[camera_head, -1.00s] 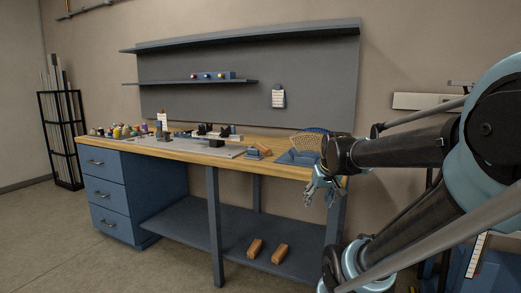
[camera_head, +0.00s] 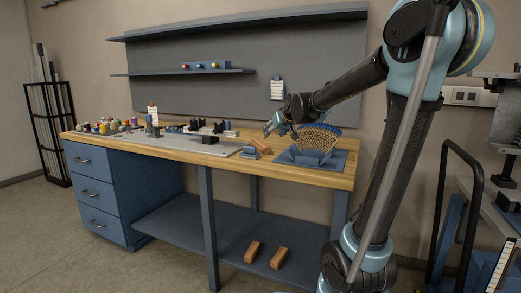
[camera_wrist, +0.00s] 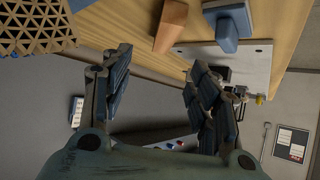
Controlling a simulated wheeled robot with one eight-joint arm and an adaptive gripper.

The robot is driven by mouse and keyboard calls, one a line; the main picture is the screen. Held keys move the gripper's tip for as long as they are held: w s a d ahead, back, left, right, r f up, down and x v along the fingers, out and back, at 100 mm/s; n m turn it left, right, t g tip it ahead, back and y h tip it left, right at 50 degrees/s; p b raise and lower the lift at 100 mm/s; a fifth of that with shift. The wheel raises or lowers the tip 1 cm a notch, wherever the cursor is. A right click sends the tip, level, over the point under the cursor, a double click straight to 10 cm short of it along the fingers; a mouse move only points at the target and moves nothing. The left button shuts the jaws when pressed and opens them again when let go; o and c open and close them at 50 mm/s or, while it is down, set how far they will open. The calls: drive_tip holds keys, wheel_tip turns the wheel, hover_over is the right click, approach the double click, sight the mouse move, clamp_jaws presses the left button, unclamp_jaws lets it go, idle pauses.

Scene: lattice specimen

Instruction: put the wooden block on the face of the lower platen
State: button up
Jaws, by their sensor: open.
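The wooden block (camera_head: 262,146) lies on the bench top, right of a small blue block with a grey base. In the wrist view the wooden block (camera_wrist: 171,22) is at the top, beyond the fingers. My gripper (camera_head: 271,129) is above the bench near the wooden block. Its fingers (camera_wrist: 157,92) are spread apart with nothing between them. I cannot pick out the lower platen for sure; a grey machine (camera_head: 507,125), cut off by the right edge, may hold it.
A lattice fan (camera_head: 317,143) stands in a blue tray (camera_head: 340,163) right of the block. A grey plate (camera_head: 190,147) with dark fixtures lies left. Two other wooden blocks (camera_head: 253,251) (camera_head: 278,258) lie on the lower shelf. A dark cart handle (camera_head: 447,165) stands at right.

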approach(261, 143)
drive_tip(key=x, duration=0.4)
drive_tip(key=shift+s+d+f, duration=0.1)
drive_tip(key=shift+d+f, duration=0.05)
drive_tip(key=shift+x, duration=2.65)
drive_tip(key=c, duration=1.3)
drive_tip(key=shift+r, duration=0.2)
